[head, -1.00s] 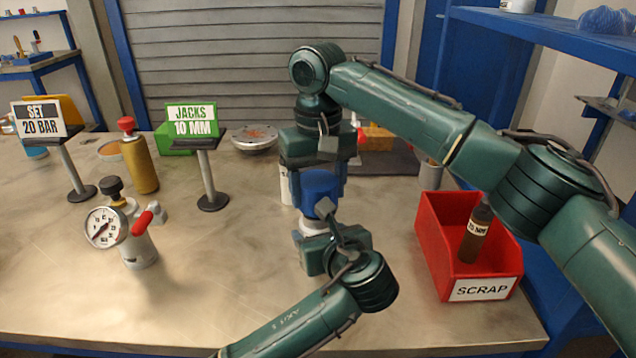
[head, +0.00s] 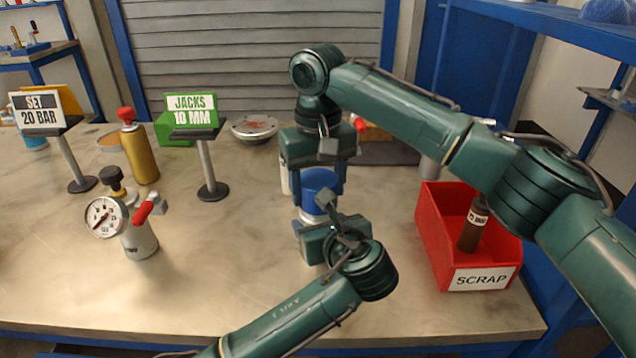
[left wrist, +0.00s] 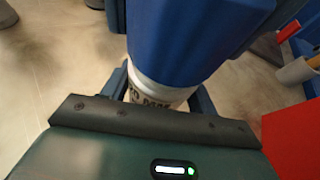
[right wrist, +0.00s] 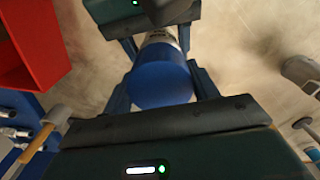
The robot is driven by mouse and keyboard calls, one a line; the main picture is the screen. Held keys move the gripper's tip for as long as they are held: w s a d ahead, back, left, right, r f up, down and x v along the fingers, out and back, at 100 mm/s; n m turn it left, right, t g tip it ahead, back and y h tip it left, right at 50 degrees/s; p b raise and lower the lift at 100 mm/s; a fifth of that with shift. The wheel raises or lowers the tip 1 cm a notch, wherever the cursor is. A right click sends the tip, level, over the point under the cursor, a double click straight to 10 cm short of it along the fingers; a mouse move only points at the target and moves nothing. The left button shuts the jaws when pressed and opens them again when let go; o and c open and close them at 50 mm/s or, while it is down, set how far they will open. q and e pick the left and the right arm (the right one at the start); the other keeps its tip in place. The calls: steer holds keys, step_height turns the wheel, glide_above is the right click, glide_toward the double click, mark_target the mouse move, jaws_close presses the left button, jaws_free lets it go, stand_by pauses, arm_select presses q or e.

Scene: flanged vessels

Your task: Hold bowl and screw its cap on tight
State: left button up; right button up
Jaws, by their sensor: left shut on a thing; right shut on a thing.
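The bowl is a white cylinder with dark lettering, upright above the bench; it shows best in the left wrist view (left wrist: 155,95) and only as a strip in the head view (head: 311,217). My left gripper (head: 318,224) is shut on it from the front. The cap (head: 321,182) is a large blue cylinder on top of the bowl, also seen in the right wrist view (right wrist: 160,80). My right gripper (head: 319,190) points down from above and is shut on the cap, a finger on each side. The seam between cap and bowl is too hidden to judge how tight it is.
A red SCRAP bin (head: 436,240) holding a brown bottle (head: 473,229) stands at right. A pressure gauge (head: 105,217) on a vessel, a yellow cylinder (head: 140,153) and two sign stands are at left. A flanged disc (head: 254,127) lies behind. The front left bench is clear.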

steer(key=shift+f, duration=0.5)
arm_select(q)
jaws_close()
arm_select(e)
steer(key=shift+f, duration=0.1)
steer(key=m, duration=0.4)
steer(key=shift+a+m, duration=0.1)
steer(key=shift+m, duration=0.3)
steer(key=m, duration=1.3)
steer(key=shift+m, duration=0.4)
steer(key=m, duration=0.7)
